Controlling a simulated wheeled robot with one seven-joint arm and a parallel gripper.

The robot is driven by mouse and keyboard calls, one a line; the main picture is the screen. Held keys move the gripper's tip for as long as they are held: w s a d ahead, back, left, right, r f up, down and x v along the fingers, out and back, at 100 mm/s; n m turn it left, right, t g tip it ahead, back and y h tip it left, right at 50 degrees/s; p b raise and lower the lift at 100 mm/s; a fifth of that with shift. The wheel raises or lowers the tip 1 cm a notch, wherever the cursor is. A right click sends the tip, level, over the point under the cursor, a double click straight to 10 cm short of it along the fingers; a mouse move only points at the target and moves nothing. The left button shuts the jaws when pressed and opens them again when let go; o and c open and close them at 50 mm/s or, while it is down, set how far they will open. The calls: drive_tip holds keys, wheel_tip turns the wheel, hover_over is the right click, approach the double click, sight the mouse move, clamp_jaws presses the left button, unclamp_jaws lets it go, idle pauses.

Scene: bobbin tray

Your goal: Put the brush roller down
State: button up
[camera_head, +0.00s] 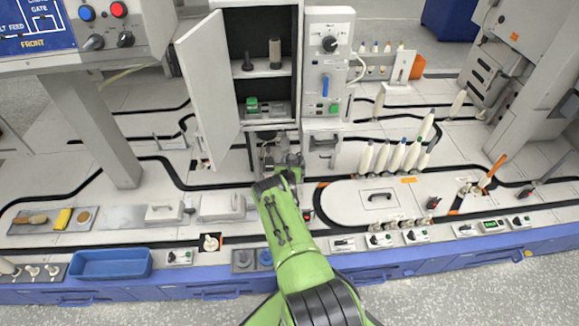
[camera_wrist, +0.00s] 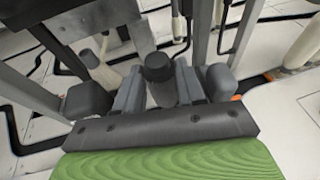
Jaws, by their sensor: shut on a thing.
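My gripper (camera_head: 279,160) is in front of the open white cabinet (camera_head: 216,78), low, near the foot of its opening. In the wrist view my gripper (camera_wrist: 159,88) is shut on a dark grey piece with a round top (camera_wrist: 157,68), which I take for the brush roller. It sits upright between the two grey jaws. Its lower part is hidden by the jaws, so I cannot tell whether it touches anything below. In the head view my arm and gripper hide most of it.
The cabinet door (camera_head: 207,85) stands open to the left. Several pale bobbins (camera_head: 397,157) stand to the right. A blue tray (camera_head: 111,263) lies at the front left.

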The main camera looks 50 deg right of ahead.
drive_tip(key=o, duration=0.8)
drive_tip(key=shift+f, duration=0.2)
drive_tip(key=shift+o, duration=0.2)
